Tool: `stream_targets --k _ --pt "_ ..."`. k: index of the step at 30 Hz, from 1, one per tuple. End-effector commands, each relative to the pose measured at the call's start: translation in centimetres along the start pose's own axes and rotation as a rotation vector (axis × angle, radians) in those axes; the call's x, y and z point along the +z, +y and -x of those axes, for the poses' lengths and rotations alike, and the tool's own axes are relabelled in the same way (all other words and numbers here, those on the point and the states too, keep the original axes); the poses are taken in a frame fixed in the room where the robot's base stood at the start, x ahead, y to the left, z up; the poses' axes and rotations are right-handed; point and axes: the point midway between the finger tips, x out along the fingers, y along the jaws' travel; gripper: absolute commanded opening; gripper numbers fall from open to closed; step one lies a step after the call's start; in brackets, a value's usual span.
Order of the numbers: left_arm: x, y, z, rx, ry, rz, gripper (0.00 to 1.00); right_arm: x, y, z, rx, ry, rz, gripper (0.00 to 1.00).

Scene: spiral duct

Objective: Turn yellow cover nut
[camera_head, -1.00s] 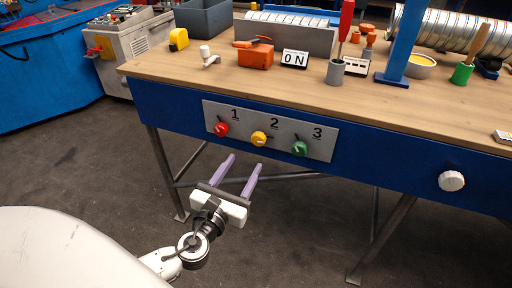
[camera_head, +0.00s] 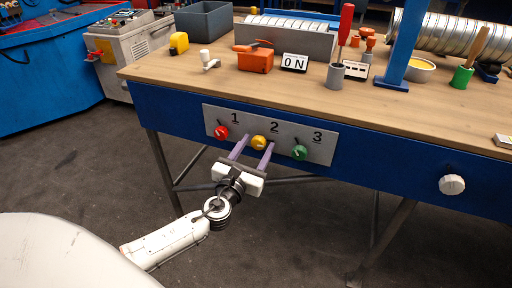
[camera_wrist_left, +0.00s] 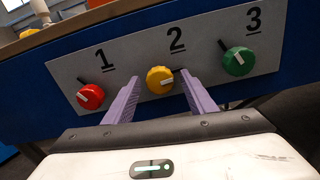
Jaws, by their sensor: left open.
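The yellow cover nut (camera_head: 258,142) is a round knob with a pale mark, under the number 2 on the grey panel (camera_head: 290,132). It also shows in the left wrist view (camera_wrist_left: 159,80), near the space between my fingertips. My left gripper (camera_head: 254,150) is open. Its two purple fingers point up at the panel, one on each side of the yellow nut in the picture. My right gripper is not in view.
A red knob (camera_head: 221,132) under 1 and a green knob (camera_head: 299,152) under 3 flank the yellow nut. The panel is on the blue table front (camera_head: 400,175). A white knob (camera_head: 451,184) sits further right. Tools and containers stand on the wooden top (camera_head: 200,82).

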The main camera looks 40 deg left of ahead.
Motion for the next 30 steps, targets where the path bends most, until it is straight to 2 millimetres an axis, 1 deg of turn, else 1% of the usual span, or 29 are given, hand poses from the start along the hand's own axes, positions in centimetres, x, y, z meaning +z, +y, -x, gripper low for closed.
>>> stream_targets --k 1,5,6,8,14,19,26,30 --pt "-0.01 -0.01 0.02 0.0 0.0 0.0 0.48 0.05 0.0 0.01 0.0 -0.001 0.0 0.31" --pt "-0.01 -0.02 0.04 0.0 0.0 0.001 0.26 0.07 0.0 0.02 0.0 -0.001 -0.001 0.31" --pt "-0.01 -0.01 0.04 0.0 0.0 0.001 0.19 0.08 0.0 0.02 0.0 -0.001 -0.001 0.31" --pt "-0.02 -0.01 0.04 0.0 0.0 0.001 0.1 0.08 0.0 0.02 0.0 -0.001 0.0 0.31" --pt "-0.05 -0.02 0.06 0.0 0.0 0.012 0.1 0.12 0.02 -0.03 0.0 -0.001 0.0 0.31" --pt "-0.12 -0.07 0.07 0.0 0.001 0.064 0.1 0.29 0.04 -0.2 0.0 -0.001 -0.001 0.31" --pt "-0.19 -0.12 0.09 0.0 0.001 0.22 0.1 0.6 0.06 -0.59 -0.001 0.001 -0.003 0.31" --pt "-0.25 -0.14 0.1 0.0 0.002 0.35 0.1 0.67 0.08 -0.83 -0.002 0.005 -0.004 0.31"
